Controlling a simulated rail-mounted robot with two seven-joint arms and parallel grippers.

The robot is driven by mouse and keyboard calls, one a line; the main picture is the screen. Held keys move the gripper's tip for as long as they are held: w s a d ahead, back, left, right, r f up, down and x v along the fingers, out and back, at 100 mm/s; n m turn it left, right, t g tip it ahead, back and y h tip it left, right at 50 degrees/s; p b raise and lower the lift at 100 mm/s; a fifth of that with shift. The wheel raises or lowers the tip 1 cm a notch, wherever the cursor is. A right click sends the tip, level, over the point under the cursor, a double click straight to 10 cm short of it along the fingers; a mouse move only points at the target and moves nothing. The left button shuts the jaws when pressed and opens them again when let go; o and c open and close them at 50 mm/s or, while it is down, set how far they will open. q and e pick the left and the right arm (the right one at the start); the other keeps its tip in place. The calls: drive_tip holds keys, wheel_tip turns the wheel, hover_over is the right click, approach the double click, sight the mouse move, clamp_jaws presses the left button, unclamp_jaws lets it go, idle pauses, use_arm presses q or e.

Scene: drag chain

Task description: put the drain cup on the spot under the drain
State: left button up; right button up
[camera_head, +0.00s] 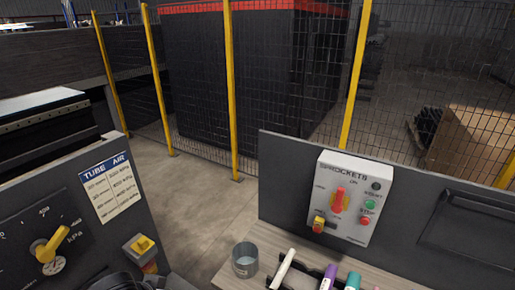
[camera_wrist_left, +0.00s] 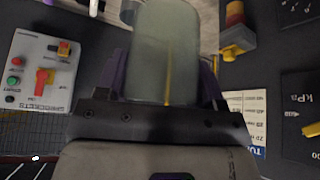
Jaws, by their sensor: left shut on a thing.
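In the left wrist view, my left gripper (camera_wrist_left: 165,90) is shut on a pale, see-through cup (camera_wrist_left: 165,45), with purple fingers on either side of it. In the head view, a grey round cup (camera_head: 245,260) with an open top appears upright at the left end of the wooden bench top. I cannot tell whether it is the same cup. No fingers show around it there. The drain and the spot under it cannot be made out. My right gripper is not in view.
The SPROCKETS control box (camera_head: 348,199) stands behind the bench top (camera_head: 262,281). Several markers (camera_head: 328,278) lie right of the grey cup. At left are a kPa panel (camera_head: 85,225) and a yellow button box (camera_head: 140,246). Bare floor (camera_head: 205,220) lies between, before a mesh fence.

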use_arm(q)
wheel_tip(320, 180, up, 13)
drive_tip(key=s+m+h+p, duration=0.1)
drive_tip(key=s+m+p, duration=0.1)
drive_tip(key=p, duration=1.4)
drive_tip(key=shift+s+m+h, duration=0.15)
drive_tip(key=shift+m+h, duration=0.25)
drive_tip(key=shift+m, duration=0.5)
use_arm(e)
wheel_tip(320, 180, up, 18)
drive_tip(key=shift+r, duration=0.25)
use_arm(q)
drive_tip(key=shift+a, duration=0.1)
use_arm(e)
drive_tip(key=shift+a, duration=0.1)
